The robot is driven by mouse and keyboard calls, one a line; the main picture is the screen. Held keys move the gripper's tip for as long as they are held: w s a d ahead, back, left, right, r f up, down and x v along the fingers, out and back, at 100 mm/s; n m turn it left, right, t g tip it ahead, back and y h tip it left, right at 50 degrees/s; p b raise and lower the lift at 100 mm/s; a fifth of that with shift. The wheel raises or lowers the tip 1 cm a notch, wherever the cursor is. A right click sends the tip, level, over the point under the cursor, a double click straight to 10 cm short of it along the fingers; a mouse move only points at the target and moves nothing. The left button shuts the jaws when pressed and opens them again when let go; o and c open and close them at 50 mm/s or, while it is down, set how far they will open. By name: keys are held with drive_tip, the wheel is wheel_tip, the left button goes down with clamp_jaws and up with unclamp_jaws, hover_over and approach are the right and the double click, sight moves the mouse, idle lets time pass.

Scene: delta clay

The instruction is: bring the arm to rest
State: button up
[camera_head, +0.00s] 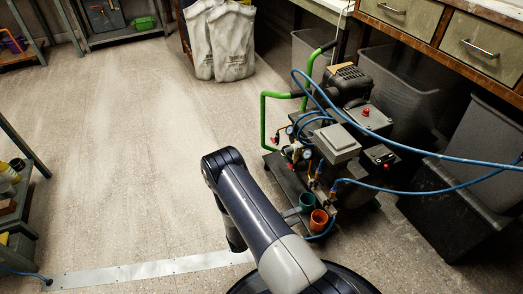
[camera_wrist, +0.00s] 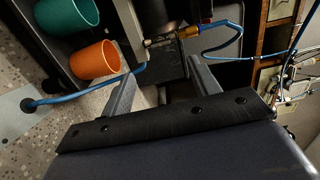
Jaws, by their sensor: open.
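My arm (camera_head: 245,205) reaches forward from the bottom of the head view and bends down at its front end. My gripper is not clearly seen there. In the wrist view my gripper (camera_wrist: 162,65) is open, with its two grey fingers apart and nothing held between them. Beyond the fingers are a blue hose with a brass fitting (camera_wrist: 188,32) and a dark block. An orange cup (camera_wrist: 95,60) and a teal cup (camera_wrist: 67,22) are left of the fingers. I cannot tell whether the fingers touch anything.
A cart with a compressor (camera_head: 348,85), gauges and green handles (camera_head: 264,118) stands right of my arm. Blue hoses (camera_head: 430,158) run from it to the right. Grey bins (camera_head: 400,85) stand under a drawer bench (camera_head: 440,30). The floor (camera_head: 140,150) to the left is clear.

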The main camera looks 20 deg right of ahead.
sight(323, 205)
drive_tip(key=d+b, duration=0.1)
drive_tip(key=d, duration=0.2)
drive_tip(key=d+b, duration=0.1)
drive_tip(key=d, duration=0.3)
drive_tip(key=d+b, duration=0.1)
drive_tip(key=d, duration=0.2)
drive_tip(key=shift+w+d, duration=0.2)
drive_tip(key=shift+w, duration=0.2)
drive_tip(key=shift+a, duration=0.15)
